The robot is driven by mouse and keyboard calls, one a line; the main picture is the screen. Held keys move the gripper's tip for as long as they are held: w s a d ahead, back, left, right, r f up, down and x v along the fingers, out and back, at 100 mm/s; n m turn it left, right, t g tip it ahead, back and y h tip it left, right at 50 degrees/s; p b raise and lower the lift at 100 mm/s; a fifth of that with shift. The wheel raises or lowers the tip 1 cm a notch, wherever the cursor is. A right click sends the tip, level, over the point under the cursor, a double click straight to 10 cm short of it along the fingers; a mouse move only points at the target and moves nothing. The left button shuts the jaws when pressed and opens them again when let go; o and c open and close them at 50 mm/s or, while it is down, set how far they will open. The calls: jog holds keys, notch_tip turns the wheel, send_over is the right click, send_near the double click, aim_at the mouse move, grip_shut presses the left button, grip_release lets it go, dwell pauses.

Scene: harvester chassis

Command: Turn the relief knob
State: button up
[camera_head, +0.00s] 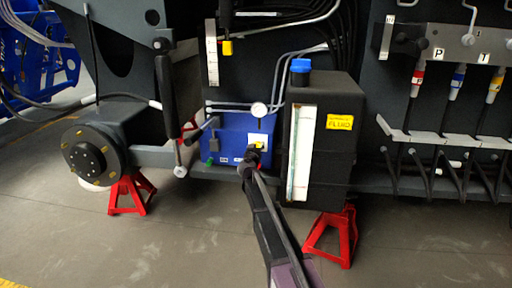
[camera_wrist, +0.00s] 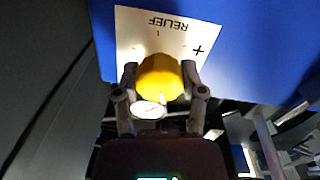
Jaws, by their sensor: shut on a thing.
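The yellow relief knob (camera_wrist: 160,76) sits on a white label plate (camera_wrist: 192,32) marked RELIEF, with a plus sign at one side, on a blue panel (camera_wrist: 262,40). My gripper (camera_wrist: 158,82) has a finger on each side of the knob and is shut on it. In the head view my gripper (camera_head: 252,156) reaches up to the blue panel (camera_head: 232,128) and hides most of the knob. A small pale mark shows on the knob's lower edge in the wrist view.
A round gauge (camera_head: 258,109) stands above the plate. A black fluid tank (camera_head: 366,132) with a blue cap (camera_head: 300,65) is close on the right. A dark lever (camera_head: 215,136) is left on the panel. Red stands (camera_head: 332,236) hold the chassis; the floor in front is clear.

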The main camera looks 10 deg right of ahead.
jog(key=shift+w+n, duration=0.15)
jog(key=shift+n, duration=0.15)
jog(key=n, duration=1.1)
jog(key=shift+w+n+b, duration=0.1)
jog(key=shift+n+b, duration=0.2)
jog(key=n, duration=0.5)
jog(key=shift+n+y, duration=0.3)
jog(key=n, duration=0.5)
jog(key=shift+n+t, duration=0.3)
jog(key=shift+n, duration=0.1)
jog(key=o, duration=1.2)
jog(key=shift+c, duration=0.2)
